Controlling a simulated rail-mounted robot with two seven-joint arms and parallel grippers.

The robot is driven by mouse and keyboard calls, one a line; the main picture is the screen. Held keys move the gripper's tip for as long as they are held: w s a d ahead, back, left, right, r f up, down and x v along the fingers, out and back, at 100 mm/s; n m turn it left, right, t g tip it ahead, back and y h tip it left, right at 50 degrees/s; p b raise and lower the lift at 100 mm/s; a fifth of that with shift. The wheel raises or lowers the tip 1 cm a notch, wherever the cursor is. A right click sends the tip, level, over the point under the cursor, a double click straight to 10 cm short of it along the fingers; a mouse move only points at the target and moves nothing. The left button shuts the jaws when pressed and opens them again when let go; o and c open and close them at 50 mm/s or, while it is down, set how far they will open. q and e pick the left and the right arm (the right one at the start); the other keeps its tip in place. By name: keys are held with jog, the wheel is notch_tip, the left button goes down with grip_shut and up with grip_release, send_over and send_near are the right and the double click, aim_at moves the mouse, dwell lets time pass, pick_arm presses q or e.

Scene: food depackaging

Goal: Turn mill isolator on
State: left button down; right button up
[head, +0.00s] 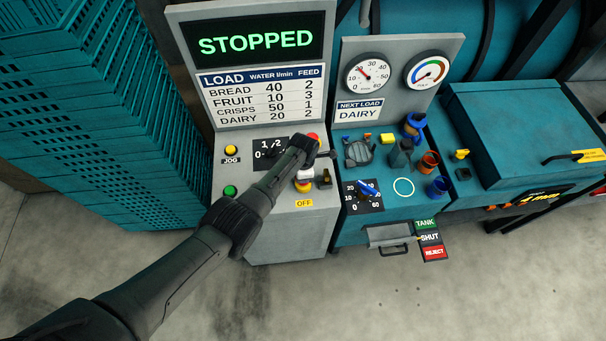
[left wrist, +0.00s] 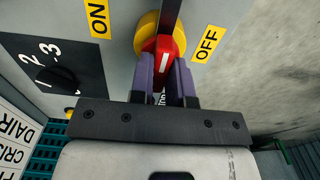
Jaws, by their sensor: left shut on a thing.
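The mill isolator is a red handle (left wrist: 164,46) with a white line, on a yellow round base (left wrist: 147,32). In the left wrist view a yellow ON label (left wrist: 97,18) is to its left and a yellow OFF label (left wrist: 208,44) to its right. The white line runs roughly up the picture, pointing straight at neither label. My left gripper (left wrist: 165,75) is shut on the red handle, one finger on each side. In the head view my left arm largely hides the isolator; its yellow base (head: 303,187) shows above the OFF label (head: 304,203). My right gripper is not in view.
The display (head: 255,42) reads STOPPED. A red button (head: 313,137), a numbered selector panel (head: 268,153) and green (head: 230,191) and yellow (head: 231,150) buttons surround my arm. A blue dial (head: 368,189) and small cups stand to the right. Teal crates (head: 90,110) are stacked at left.

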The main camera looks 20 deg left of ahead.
pick_arm(q)
jog(key=c, duration=1.1)
grip_release()
jog(key=shift+r, duration=0.45)
jog(key=shift+r+p, duration=0.95)
jog(key=shift+r, duration=5.55)
